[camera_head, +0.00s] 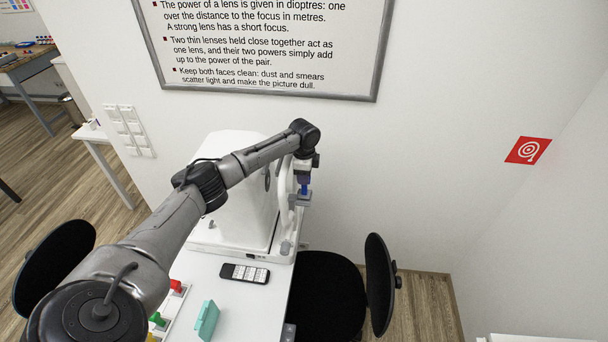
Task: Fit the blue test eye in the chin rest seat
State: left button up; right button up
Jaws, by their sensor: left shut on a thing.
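My left gripper (303,181) is at the far right side of the white instrument (238,228), with its arm reaching in from the lower left. It points down and is shut on the small blue test eye (304,189). The white chin rest frame (283,205) stands right beside the gripper, on the instrument's right side. The test eye is close to grey parts of this frame. I cannot tell whether it touches the seat, which is too small and partly hidden. My right gripper is not in view.
On the white table (225,292) lie a black handset with pale keys (245,273), a teal block (207,320) and red, green and yellow pegs. A black chair (325,295) stands to the right of the table. A wall with a framed board is behind.

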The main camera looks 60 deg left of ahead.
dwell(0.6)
pick_arm(q)
jog(key=shift+p, duration=0.45)
dwell(0.4)
jog(key=shift+p, duration=0.45)
dwell(0.4)
dwell(0.8)
jog(key=shift+f, duration=0.55)
jog(key=o, duration=0.9)
jog(key=shift+c, duration=0.2)
